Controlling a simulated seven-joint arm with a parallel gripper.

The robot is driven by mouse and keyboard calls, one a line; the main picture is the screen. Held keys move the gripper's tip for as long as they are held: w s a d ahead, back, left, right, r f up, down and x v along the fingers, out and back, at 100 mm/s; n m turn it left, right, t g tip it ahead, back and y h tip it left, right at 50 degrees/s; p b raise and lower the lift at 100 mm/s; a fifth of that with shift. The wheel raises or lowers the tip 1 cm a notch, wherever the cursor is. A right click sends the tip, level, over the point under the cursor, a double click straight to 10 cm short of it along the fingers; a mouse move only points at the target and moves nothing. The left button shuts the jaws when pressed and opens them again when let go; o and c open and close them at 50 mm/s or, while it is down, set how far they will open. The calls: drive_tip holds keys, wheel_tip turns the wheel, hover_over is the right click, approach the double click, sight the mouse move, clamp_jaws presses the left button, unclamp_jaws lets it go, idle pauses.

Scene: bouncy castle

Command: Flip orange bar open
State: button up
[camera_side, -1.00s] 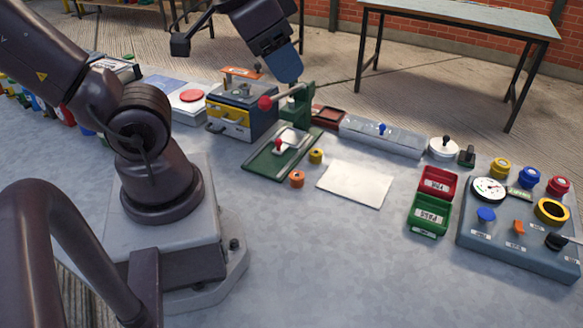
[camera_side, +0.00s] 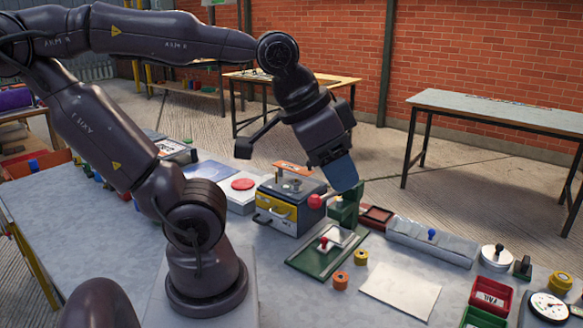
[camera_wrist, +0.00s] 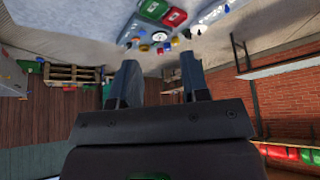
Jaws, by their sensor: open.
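The orange bar (camera_side: 291,168) lies across the back top of a grey-blue box (camera_side: 299,187) with a yellow drawer front (camera_side: 275,207), in the side view. Its underside and any hinge are hidden. A round metal knob (camera_side: 293,185) stands on the box lid in front of it. My gripper (camera_side: 343,178) hangs above and to the right of the box, fingers angled down, apart from the bar. In the wrist view my gripper (camera_wrist: 158,80) shows two separated fingers with nothing between them; the orange bar cannot be made out there.
A green press with a red ball knob (camera_side: 315,201) stands just right of the box, near my fingertips. A red round button (camera_side: 242,184) on a white box is to the left. A green board (camera_side: 326,250) and a white sheet (camera_side: 401,291) lie in front.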

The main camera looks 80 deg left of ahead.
drive_tip(key=shift+a, duration=0.1)
drive_tip(key=c, duration=0.3)
drive_tip(key=shift+a+f, duration=0.2)
drive_tip(key=shift+a, duration=0.1)
drive_tip(key=c, duration=0.4)
drive_tip(key=a+n, duration=0.1)
drive_tip(key=a, duration=0.1)
drive_tip(key=w+a+f+n+g, duration=0.1)
drive_tip(key=a+n, duration=0.1)
drive_tip(key=a, duration=0.1)
drive_tip(key=w+a+f+n, duration=0.1)
drive_tip(key=a+n, duration=0.1)
drive_tip(key=shift+a+g, duration=0.15)
drive_tip(key=shift+g, duration=0.25)
clamp_jaws()
drive_tip(key=s+a+f+m+y, duration=0.1)
drive_tip(key=s+a+m, duration=0.2)
drive_tip(key=a+m, duration=1.1)
drive_tip(key=s+a+f+m+g+y, duration=0.1)
drive_tip(key=s+a+m, duration=0.2)
drive_tip(key=a+m, duration=1)
drive_tip(key=m, duration=0.7)
drive_tip(key=shift+a+f, duration=0.25)
drive_tip(key=shift+a, duration=0.1)
